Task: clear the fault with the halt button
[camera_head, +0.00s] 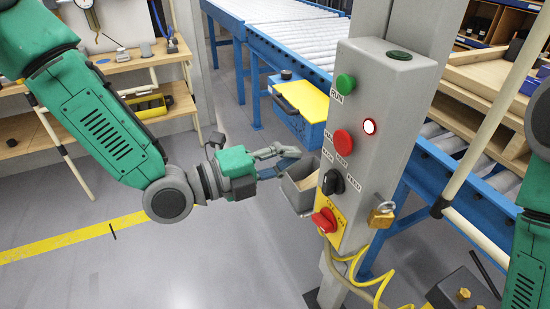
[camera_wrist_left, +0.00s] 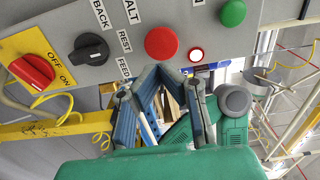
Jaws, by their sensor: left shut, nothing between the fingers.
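The red halt button (camera_head: 343,142) is a round cap on the grey control box (camera_head: 382,130), below the green run button (camera_head: 345,84). A lamp (camera_head: 369,127) beside it glows white with a red rim. My left gripper (camera_head: 292,153) is shut and empty, left of the box and apart from the halt button. In the left wrist view the halt button (camera_wrist_left: 160,43) sits just above my left fingertips (camera_wrist_left: 166,72), and the lamp (camera_wrist_left: 196,55) is to its right. My right gripper is not in view.
A black selector knob (camera_head: 333,182) and a red rotary switch on a yellow plate (camera_head: 325,220) sit lower on the box. A brass padlock (camera_head: 381,215) hangs at its side. A grey bin (camera_head: 300,186) is behind my left fingers. A blue roller conveyor (camera_head: 300,45) runs behind.

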